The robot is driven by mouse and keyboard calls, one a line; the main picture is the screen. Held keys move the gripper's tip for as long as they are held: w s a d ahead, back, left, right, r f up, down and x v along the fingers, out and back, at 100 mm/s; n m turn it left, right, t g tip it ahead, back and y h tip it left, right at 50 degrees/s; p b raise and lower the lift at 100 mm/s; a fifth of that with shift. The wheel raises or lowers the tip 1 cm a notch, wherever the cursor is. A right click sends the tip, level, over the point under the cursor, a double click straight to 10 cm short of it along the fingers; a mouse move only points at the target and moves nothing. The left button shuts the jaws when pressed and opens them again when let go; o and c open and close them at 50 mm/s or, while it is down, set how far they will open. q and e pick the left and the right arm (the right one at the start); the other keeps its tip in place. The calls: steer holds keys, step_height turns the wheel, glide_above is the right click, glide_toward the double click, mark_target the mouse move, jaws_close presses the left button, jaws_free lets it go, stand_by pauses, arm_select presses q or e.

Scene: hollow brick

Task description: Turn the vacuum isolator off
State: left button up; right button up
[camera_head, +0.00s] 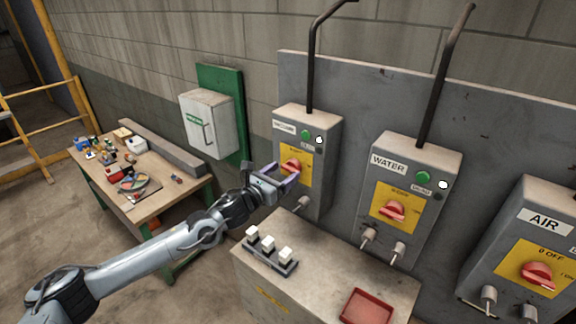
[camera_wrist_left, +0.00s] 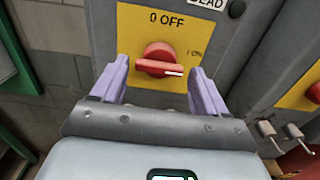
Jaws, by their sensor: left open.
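The vacuum isolator (camera_head: 320,140) is the leftmost grey box on the wall panel, with a yellow plate and a red rotary knob (camera_wrist_left: 158,60). In the left wrist view, the knob lies nearly level, its white mark at the right end towards "I ON"; "0 OFF" is printed above. My left gripper (camera_head: 284,173) is open in front of this knob. Its two purple fingers stand left and right of the knob in the left wrist view, with gaps visible. Whether the fingertips reach the knob's depth is hard to tell. My right gripper is not in view.
The WATER isolator (camera_head: 415,190) and AIR isolator (camera_head: 530,250) hang to the right. Below stands a grey cabinet (camera_head: 325,265) with white switches (camera_head: 270,246) and a red tray (camera_head: 367,307). A cluttered workbench (camera_head: 150,207) and white wall box (camera_head: 212,124) are left.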

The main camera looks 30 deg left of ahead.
mark_target(288, 169)
arm_select(q)
steer(key=shift+w+d+p, duration=0.15)
steer(key=shift+w+p, duration=0.05)
steer(key=shift+w, duration=0.55)
steer(key=shift+w+d+p, duration=0.1)
steer(key=shift+w+p, duration=0.05)
steer(key=shift+w, duration=0.6)
steer(key=c, duration=0.7)
